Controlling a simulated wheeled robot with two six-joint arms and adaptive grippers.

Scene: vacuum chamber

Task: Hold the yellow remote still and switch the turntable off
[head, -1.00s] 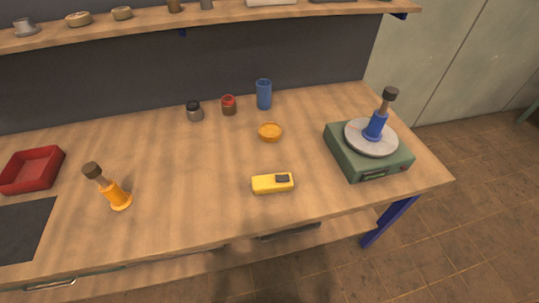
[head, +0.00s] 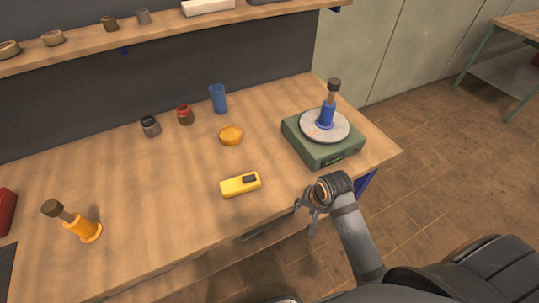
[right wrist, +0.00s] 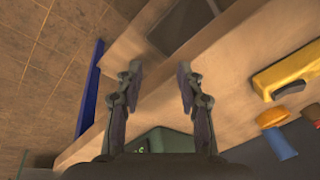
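The yellow remote (head: 240,185), with a dark patch at its right end, lies flat near the table's front edge. The turntable (head: 322,153) is a green box with a round grey plate and a small dark panel on its front. A blue bottle-like piece with a dark top (head: 327,113) stands upright on the plate. I cannot tell whether the plate turns. My right gripper (head: 306,211) is at the front edge, right of the remote and in front of the turntable, touching neither. In the right wrist view its fingers (right wrist: 160,78) are apart and empty. My left gripper is out of view.
An orange dish (head: 231,136), blue cup (head: 218,99), red-topped jar (head: 185,115) and dark-topped jar (head: 150,126) stand behind the remote. The wooden table (head: 160,200) is bare around the remote. A shelf (head: 80,52) runs along the back.

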